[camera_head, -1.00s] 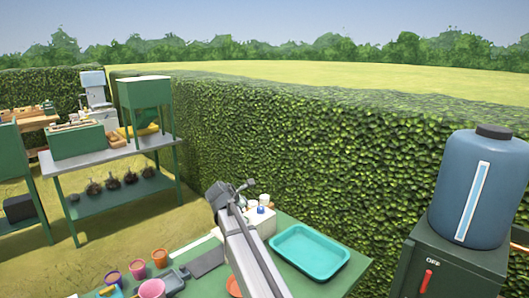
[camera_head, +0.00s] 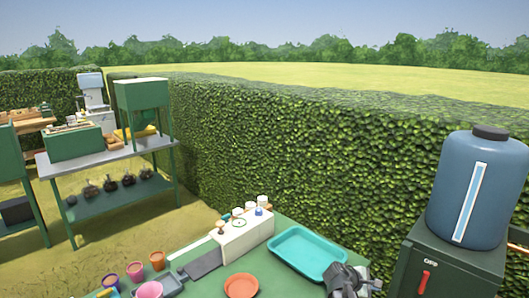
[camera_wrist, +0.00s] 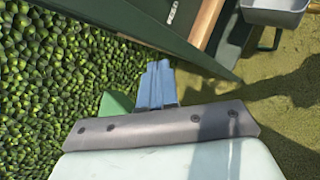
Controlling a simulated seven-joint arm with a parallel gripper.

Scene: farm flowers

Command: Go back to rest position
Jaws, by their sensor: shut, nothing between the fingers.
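My gripper (camera_head: 352,280) shows at the bottom right of the head view, by the near right edge of the green table (camera_head: 275,275). It is close to the turquoise tray (camera_head: 300,250); I cannot tell whether it is above the table or just beside it. In the wrist view the blue-grey fingers (camera_wrist: 157,68) are together, with nothing held between them. Past them are hedge, a dark green panel and grass.
A white box with knobs (camera_head: 243,236), an orange dish (camera_head: 241,286) and several small pots (camera_head: 157,260) stand on the table. A blue tank (camera_head: 468,190) on a dark green cabinet (camera_head: 450,270) rises at right. A hedge (camera_head: 300,150) runs behind.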

